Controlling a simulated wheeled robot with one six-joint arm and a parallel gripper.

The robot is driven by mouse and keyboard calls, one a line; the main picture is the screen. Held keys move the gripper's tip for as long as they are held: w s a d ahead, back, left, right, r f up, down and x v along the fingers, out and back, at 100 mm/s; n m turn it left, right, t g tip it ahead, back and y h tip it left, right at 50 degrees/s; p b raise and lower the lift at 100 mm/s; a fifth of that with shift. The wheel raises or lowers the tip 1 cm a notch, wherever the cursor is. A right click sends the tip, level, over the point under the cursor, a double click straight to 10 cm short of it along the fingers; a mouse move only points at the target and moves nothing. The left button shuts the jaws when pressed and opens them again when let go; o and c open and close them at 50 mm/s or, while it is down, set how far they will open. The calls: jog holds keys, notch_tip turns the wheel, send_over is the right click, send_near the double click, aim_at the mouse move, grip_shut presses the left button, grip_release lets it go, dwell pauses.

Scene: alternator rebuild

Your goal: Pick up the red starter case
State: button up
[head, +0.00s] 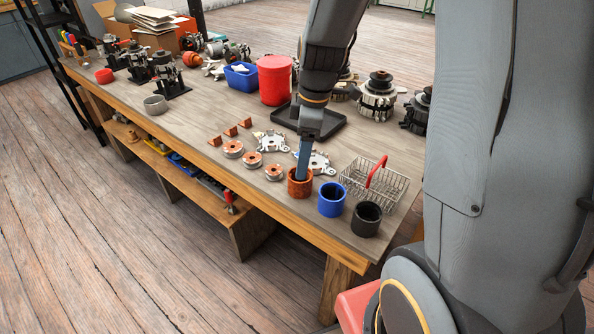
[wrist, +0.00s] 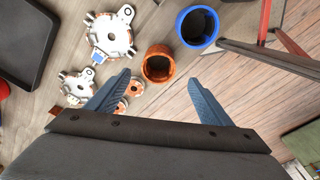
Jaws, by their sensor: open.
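The red starter case (head: 299,188) is an orange-red hollow cylinder standing upright near the front edge of the workbench. It also shows in the wrist view (wrist: 158,76), ahead of the fingertips and between their lines. My gripper (head: 302,176) points down over the case, its blue fingers overlapping the case's rim in the head view. In the wrist view my gripper (wrist: 160,82) has its two fingers wide apart with nothing between them. I cannot tell the exact height of the fingertips above the case.
A blue case (head: 331,204) and a black case (head: 366,225) stand to the right. A wire basket (head: 398,190) with a red handle is behind them. Silver brackets (head: 271,141) and copper-wound rings (head: 252,160) lie to the left. A red bucket (head: 275,82) stands farther back.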

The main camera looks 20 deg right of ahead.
jog(key=shift+w+a+f+p, duration=0.15)
jog(key=shift+f+p, duration=0.3)
jog(key=shift+f, duration=1.45)
jog(key=shift+w+a+f+p, duration=0.15)
jog(key=shift+f+p, duration=0.25)
jog(key=shift+f, duration=1.5)
jog(key=c, duration=1.7)
jog(key=shift+r, duration=0.1)
jog(key=shift+c, duration=0.2)
